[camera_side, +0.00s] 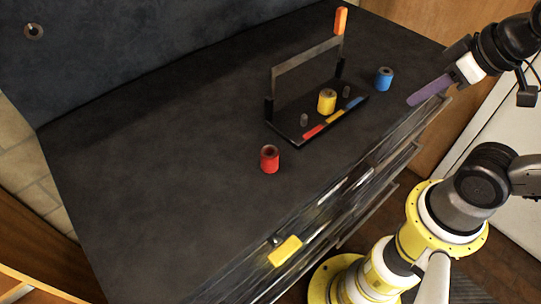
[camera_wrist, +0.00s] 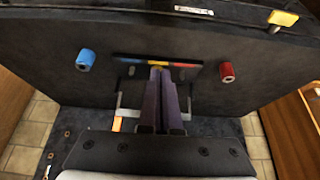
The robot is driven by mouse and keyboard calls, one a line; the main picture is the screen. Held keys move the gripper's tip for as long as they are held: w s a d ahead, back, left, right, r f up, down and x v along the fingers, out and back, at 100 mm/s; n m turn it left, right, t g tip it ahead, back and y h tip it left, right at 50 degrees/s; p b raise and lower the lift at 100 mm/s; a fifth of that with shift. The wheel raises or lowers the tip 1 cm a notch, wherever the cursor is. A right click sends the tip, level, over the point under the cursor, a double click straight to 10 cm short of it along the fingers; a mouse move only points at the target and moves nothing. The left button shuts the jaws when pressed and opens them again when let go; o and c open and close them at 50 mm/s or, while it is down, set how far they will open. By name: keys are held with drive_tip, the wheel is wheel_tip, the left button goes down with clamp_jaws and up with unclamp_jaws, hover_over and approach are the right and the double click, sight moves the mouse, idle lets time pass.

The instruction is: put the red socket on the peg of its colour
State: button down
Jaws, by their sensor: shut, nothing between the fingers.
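The red socket (camera_side: 270,159) stands upright on the dark bench top, left of the peg base, and shows in the wrist view (camera_wrist: 227,72). The black base (camera_side: 284,132) has red, yellow and blue strips on its near edge. A bare grey peg (camera_side: 304,120) stands by the red strip, and another bare peg (camera_side: 347,91) by the blue one. The yellow socket (camera_side: 327,101) sits at the middle position, its peg hidden. My gripper (camera_side: 411,102) is shut and empty, raised right of the base in the side view. Its purple fingers (camera_wrist: 160,72) cover the yellow socket in the wrist view.
The blue socket (camera_side: 384,78) stands on the bench right of the base. A grey bar (camera_side: 307,56) on posts with an orange upright end (camera_side: 340,20) rises behind the pegs. A yellow block (camera_side: 285,251) is at the drawer front. The left bench is clear.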

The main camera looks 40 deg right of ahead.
drive_tip(key=shift+c, duration=1.7)
unclamp_jaws()
